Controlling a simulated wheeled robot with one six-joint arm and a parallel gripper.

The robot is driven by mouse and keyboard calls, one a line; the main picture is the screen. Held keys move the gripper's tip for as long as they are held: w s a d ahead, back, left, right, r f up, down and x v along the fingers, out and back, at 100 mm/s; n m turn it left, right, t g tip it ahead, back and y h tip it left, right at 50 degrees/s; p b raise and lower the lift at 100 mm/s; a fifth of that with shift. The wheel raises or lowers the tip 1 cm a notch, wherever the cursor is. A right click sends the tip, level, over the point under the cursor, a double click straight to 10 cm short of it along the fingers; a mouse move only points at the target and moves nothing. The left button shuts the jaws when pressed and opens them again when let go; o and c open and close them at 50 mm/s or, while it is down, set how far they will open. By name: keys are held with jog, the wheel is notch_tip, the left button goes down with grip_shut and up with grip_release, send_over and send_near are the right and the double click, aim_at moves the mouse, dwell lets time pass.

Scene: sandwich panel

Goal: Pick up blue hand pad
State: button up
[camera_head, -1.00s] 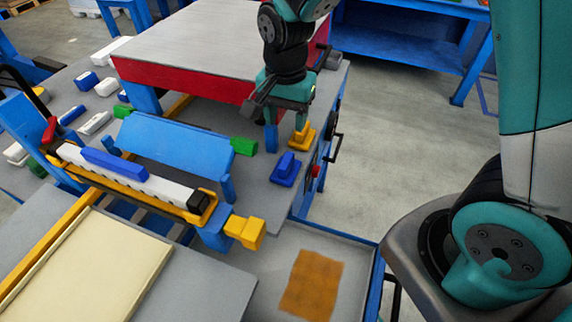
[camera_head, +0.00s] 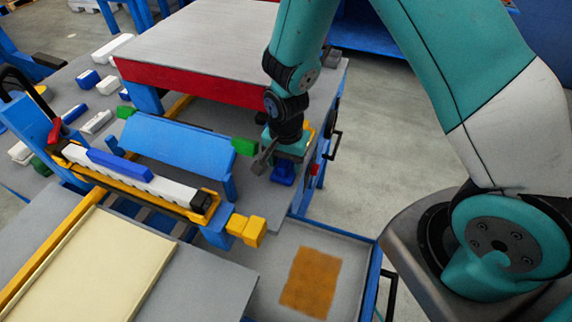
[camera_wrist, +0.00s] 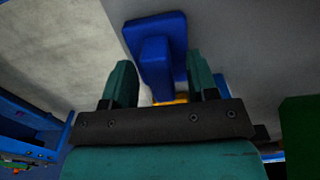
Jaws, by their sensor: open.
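The blue hand pad (camera_head: 284,172) sits on the grey bench top near its right edge, partly hidden by my gripper in the head view. In the wrist view the blue hand pad (camera_wrist: 157,55) shows a flat base and a raised handle, just ahead of and between my two fingers. My gripper (camera_wrist: 163,82) is open and empty, with the fingers on either side of the handle's line. In the head view my gripper (camera_head: 281,160) hangs low over the pad. I cannot tell whether it touches the pad.
A yellow pad (camera_head: 307,131) is mostly hidden behind my gripper. A red-edged raised table (camera_head: 190,85) stands behind.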

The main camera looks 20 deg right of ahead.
grip_shut()
jog(key=shift+r, duration=0.1)
notch_tip(320, 180, up, 28)
jog(key=b, duration=0.2)
dwell(0.5)
